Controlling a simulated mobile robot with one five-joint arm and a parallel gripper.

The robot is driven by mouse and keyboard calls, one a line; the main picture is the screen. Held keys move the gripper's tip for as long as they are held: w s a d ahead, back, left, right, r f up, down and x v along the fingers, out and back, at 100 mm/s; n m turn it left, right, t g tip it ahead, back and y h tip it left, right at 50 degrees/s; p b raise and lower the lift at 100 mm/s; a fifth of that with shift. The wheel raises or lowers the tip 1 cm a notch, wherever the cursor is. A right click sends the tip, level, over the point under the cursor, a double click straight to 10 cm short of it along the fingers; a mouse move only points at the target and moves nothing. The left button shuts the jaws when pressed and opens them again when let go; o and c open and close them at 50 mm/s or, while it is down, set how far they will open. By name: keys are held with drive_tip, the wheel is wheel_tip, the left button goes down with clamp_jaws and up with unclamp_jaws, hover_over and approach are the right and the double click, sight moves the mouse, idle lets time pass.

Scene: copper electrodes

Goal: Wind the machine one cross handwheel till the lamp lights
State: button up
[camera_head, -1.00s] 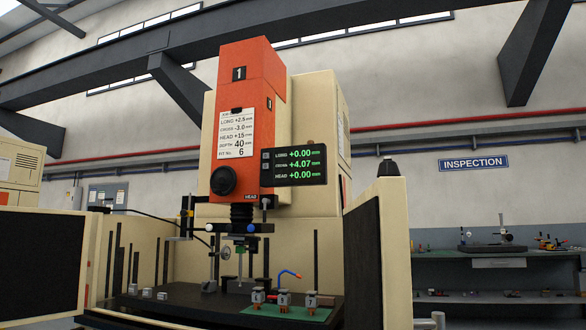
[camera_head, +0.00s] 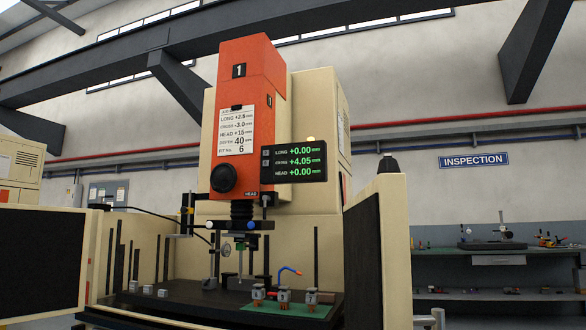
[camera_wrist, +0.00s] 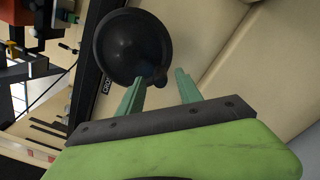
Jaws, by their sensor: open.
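The machine one (camera_head: 240,100) cross handwheel is a round black wheel (camera_wrist: 125,42) in the wrist view, beside a label partly reading CRO. My gripper (camera_wrist: 159,76) has two green fingers, open, with tips at the wheel's lower right rim. A small dark knob on the wheel lies between or just behind the tips; contact is unclear. In the head view the readout (camera_head: 294,163) shows LONG +0.00, CROSS +4.05, HEAD +0.00. A small lamp (camera_head: 311,139) on top of the readout looks pale yellow and bright. Handwheel and gripper are out of the head view.
A sheet (camera_head: 234,131) on the orange head lists CROSS -3.0. Open cream doors (camera_head: 376,245) flank the work tank. A green mat (camera_head: 290,308) holds several small electrode holders. An inspection bench (camera_head: 480,254) stands at the right.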

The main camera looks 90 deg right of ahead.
drive_tip(key=shift+v, duration=2.65)
drive_tip(key=shift+a, duration=0.1)
drive_tip(key=v, duration=1.7)
drive_tip(key=shift+a, duration=0.1)
